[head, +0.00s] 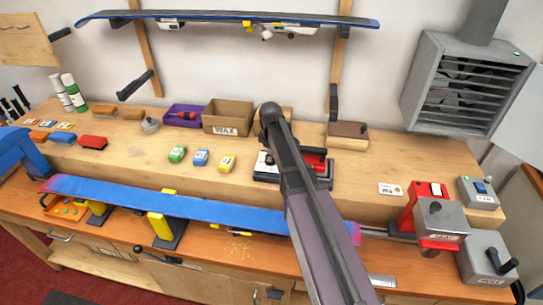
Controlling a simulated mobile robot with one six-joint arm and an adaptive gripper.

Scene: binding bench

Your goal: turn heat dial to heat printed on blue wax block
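The blue wax block (201,158) stands on the bench between a green block (177,154) and a yellow block (227,163). Each has a pale label, too small to read here. At the right is a red unit with a grey box (447,217), with what looks like "HEAT" lettering on its lower front. A dark round knob (435,207) shows on the box; its setting cannot be read. My dark arm crosses the middle of the picture. My gripper cannot be made out.
A blue ski or board (200,208) lies across yellow-topped supports at the front. A grey switch box (483,193) and a levered grey box (485,258) flank the red unit. A WAX box (228,117) stands behind. A red-and-black item (316,165) is partly hidden by my arm.

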